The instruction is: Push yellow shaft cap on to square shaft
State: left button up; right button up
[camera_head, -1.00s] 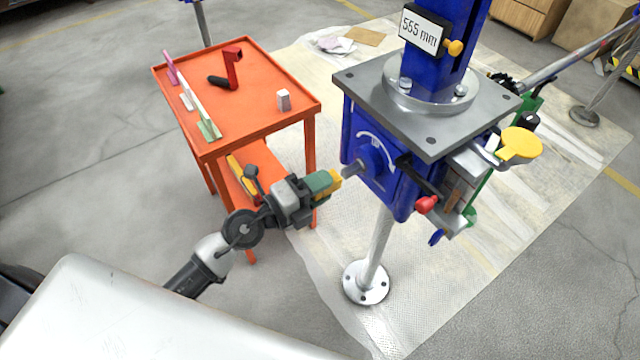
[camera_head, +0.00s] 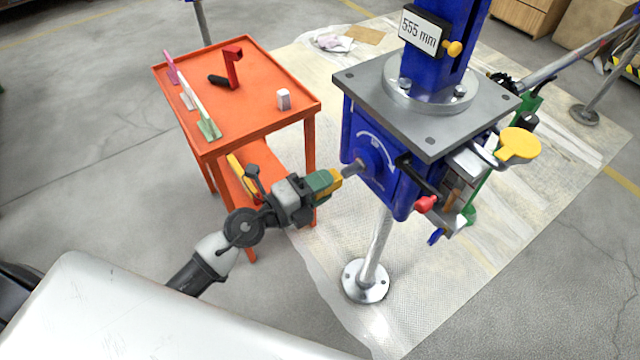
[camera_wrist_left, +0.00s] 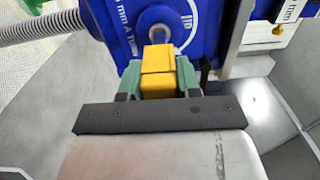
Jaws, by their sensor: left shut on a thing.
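My left gripper (camera_head: 326,184) is shut on the yellow shaft cap (camera_head: 336,175), with its green fingers on either side of it. The cap also shows in the left wrist view (camera_wrist_left: 158,70) between the fingers. The grey shaft (camera_head: 353,168) sticks out of the blue screw jack housing (camera_head: 397,183) toward the cap. In the head view the cap is close to the shaft's end, with a small gap seeming to show. In the left wrist view the shaft's round boss (camera_wrist_left: 159,33) shows just beyond the cap. My right gripper is not seen.
An orange cart (camera_head: 262,124) stands left of the jack, with a red bracket (camera_head: 232,68) and a small white block (camera_head: 284,99) on top. A red knob (camera_head: 425,204) and a yellow disc (camera_head: 519,144) are at the jack's right side.

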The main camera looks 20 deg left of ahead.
pick_arm(q)
jog(key=shift+p+x, duration=0.85)
jog(key=shift+x, duration=1.5)
jog(key=o, duration=1)
jog(key=b, duration=0.3)
send_near(343, 175)
jog(key=shift+s+a, duration=0.5)
